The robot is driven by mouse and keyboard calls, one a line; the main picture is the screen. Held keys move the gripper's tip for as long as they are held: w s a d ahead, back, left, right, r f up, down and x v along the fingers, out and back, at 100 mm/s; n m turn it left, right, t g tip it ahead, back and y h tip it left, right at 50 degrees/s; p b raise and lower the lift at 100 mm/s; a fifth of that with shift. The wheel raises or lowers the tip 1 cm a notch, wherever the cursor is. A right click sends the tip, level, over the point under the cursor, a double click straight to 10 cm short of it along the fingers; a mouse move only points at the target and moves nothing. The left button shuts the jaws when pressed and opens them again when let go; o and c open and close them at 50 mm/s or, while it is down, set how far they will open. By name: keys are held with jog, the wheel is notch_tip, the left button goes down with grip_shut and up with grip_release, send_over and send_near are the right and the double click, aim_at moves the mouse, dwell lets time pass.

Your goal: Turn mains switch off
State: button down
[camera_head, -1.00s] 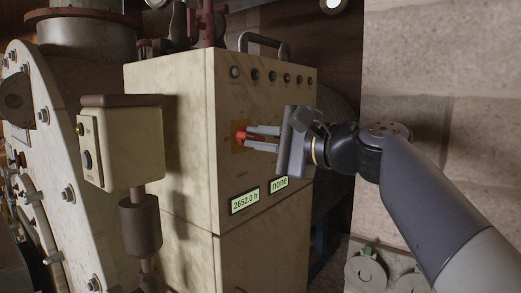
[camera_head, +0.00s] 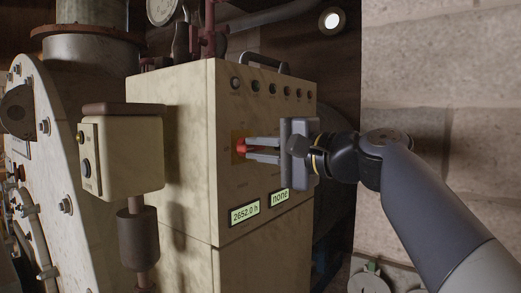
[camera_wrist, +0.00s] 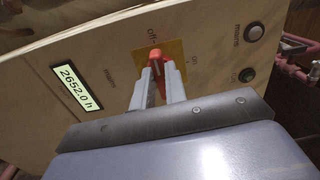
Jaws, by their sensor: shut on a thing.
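The mains switch is a red handle (camera_head: 240,147) on a yellow plate (camera_head: 235,137) on the front of a cream cabinet (camera_head: 171,160). My gripper (camera_head: 248,148) reaches it from the right, its two grey fingers shut on the handle. In the wrist view the red handle (camera_wrist: 155,57) lies between the fingertips (camera_wrist: 158,72), which hide part of it. Its visible upper end lies close to the "off" label (camera_wrist: 153,37); the "on" label (camera_wrist: 193,66) is to the right of the handle.
Below the switch are two lit displays, one reading 2652.0 h (camera_head: 245,213) and one reading none (camera_head: 280,197). A row of lamps or buttons (camera_head: 272,88) runs above it. A smaller button box (camera_head: 135,153) stands on a post at left. A stone wall (camera_head: 440,80) is at right.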

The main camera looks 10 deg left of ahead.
jog(key=c, duration=1.5)
grip_release()
jog(key=shift+o, duration=0.2)
jog(key=b+v, duration=0.2)
jog(key=v, duration=0.8)
jog(key=shift+s+d, duration=0.15)
jog(key=shift+d, duration=0.25)
